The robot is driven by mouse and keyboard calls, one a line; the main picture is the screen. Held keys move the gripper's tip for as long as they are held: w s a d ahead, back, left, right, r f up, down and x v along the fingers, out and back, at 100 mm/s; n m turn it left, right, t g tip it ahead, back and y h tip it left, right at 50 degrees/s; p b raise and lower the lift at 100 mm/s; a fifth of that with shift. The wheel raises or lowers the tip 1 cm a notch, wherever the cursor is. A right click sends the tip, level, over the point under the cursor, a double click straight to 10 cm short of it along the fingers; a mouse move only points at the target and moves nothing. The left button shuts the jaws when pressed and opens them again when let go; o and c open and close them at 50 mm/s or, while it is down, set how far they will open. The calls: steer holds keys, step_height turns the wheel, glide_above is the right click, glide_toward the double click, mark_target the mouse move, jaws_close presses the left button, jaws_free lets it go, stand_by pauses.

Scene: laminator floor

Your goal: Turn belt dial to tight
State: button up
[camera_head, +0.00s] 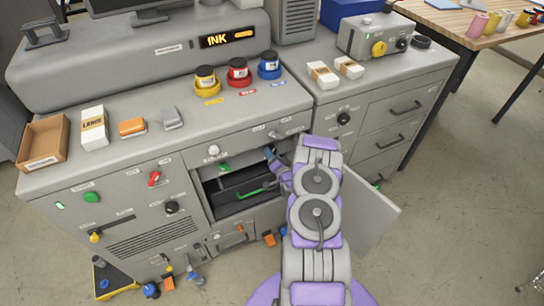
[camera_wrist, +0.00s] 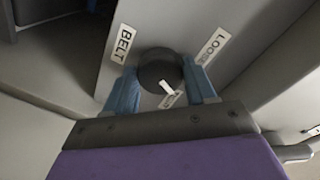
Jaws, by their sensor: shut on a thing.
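The belt dial (camera_wrist: 158,66) is a round black knob with a white pointer mark, seen in the wrist view on a grey panel. My gripper (camera_wrist: 161,76) has its two blue fingers shut on the dial, one on each side. The pointer mark is toward the lower right, by a small label (camera_wrist: 174,99) partly hidden and unreadable. A BELT label (camera_wrist: 123,43) is at the upper left and a LOOSE label (camera_wrist: 209,46) at the upper right. In the head view my gripper (camera_head: 271,157) reaches into the cabinet opening, and the dial is hidden there.
A cabinet door (camera_head: 372,215) stands open right of my arm. The opening holds a dark drawer with a green handle (camera_head: 250,193). Ink jars (camera_head: 238,76) and small boxes stand on the worktop above. Several bottles and blocks lie on the floor by the cabinet.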

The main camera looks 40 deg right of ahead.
steer(key=shift+s+d+m, duration=0.1)
steer(key=shift+d+m, duration=0.15)
steer(key=shift+m, duration=1.15)
steer(key=o, duration=0.8)
steer(key=shift+c, duration=0.2)
steer(key=shift+o, duration=1.3)
steer(key=shift+d, duration=0.15)
steer(key=shift+a, duration=0.2)
steer(key=p+v, duration=0.2)
steer(key=v, duration=1.5)
steer(key=shift+s+d, duration=0.2)
steer(key=shift+d, duration=0.1)
